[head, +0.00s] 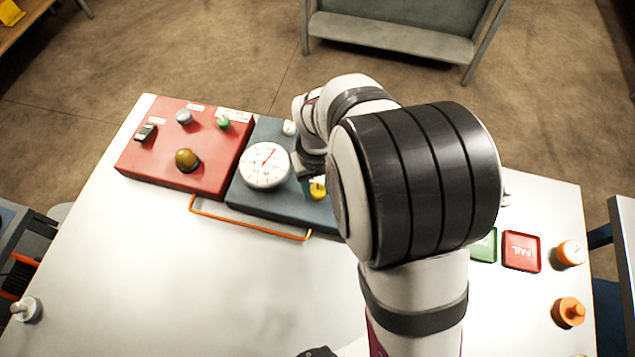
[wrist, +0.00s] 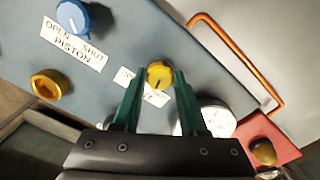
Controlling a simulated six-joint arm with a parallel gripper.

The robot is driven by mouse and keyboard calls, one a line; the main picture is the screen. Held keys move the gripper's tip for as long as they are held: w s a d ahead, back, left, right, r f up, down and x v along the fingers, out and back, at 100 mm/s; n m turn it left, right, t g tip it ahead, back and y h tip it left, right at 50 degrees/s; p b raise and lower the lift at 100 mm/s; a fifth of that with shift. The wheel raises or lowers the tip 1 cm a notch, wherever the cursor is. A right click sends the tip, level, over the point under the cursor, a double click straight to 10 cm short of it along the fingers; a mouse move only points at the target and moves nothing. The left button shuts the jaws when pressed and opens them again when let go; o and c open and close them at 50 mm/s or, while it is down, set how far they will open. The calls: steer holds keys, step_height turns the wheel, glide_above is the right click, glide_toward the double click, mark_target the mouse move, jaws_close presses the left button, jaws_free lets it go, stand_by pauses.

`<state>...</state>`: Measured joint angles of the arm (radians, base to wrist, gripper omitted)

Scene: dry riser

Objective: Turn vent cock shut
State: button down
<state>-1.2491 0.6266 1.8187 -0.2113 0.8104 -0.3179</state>
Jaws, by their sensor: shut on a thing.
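A yellow knob (wrist: 159,72), which I take to be the vent cock, stands on the blue-grey panel (wrist: 215,60). A dark mark on it points down in the wrist view. Its white label (wrist: 155,97) is mostly covered by my fingers, so the wording cannot be read. My gripper (wrist: 160,80) has its green fingers on either side of the knob and is shut on it. In the head view the yellow knob (head: 318,189) shows partly beside my gripper (head: 307,183); my arm hides the panel's right part.
A white dial gauge (head: 265,166) stands close left of the gripper. A blue knob (wrist: 72,16), labelled PISTON, OPEN and SHUT, and a brass ring fitting (wrist: 50,85) are on the panel. An orange handle (head: 250,220) runs along its front. The red box (head: 215,150) adjoins it. The table front is clear.

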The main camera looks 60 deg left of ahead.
mark_target(317, 190)
steer(key=n, duration=0.5)
steer(key=shift+n, duration=0.4)
stand_by(0.4)
steer(key=shift+c, duration=2.2)
jaws_free()
step_height(317, 190, up, 16)
steer(key=shift+f, duration=0.1)
